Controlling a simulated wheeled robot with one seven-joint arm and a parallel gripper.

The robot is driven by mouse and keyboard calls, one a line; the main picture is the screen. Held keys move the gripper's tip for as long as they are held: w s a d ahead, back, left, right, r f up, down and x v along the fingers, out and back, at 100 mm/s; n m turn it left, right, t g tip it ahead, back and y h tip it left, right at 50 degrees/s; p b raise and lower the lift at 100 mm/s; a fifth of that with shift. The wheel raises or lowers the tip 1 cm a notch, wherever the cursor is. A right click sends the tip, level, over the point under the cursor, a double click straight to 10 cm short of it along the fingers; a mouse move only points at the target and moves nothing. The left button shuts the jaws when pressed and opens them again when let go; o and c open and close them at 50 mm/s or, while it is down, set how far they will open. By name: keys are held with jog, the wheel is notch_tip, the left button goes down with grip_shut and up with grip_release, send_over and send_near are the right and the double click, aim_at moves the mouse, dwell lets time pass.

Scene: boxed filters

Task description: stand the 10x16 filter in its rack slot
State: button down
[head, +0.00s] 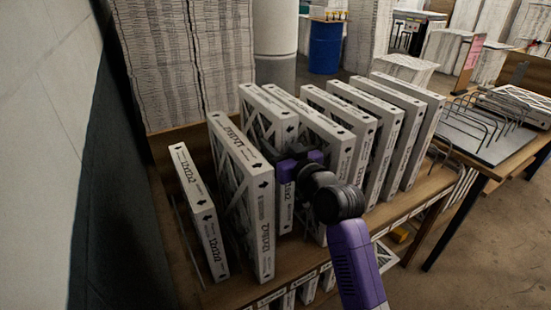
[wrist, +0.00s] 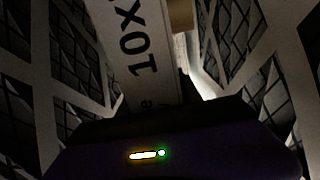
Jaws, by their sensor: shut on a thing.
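The 10x16 filter shows in the wrist view as a pale cardboard edge (wrist: 135,50) printed "10x", the rest of its label cut off. In the head view a narrow strip of its edge (head: 286,210) shows below my gripper (head: 290,168). My gripper is shut on this filter, among the standing filters in the rack (head: 188,262). The filter looks about upright, between the 12x16x2 filter (head: 264,220) on its left and another boxed filter (head: 340,150) on its right. Its lower end and slot are hidden, so I cannot tell whether it is seated.
A 12x12x2 filter (head: 203,225) stands at the rack's left end. Several tall filters stand close together on the right. A side table (head: 475,150) with wire racks is at the far right. A grey wall (head: 45,150) bounds the left.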

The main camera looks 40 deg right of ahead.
jog(key=shift+f, duration=2.2)
jog(key=shift+f+b, duration=0.15)
jog(key=shift+b, duration=0.2)
jog(key=c, duration=0.8)
grip_release()
jog(key=shift+c, duration=0.2)
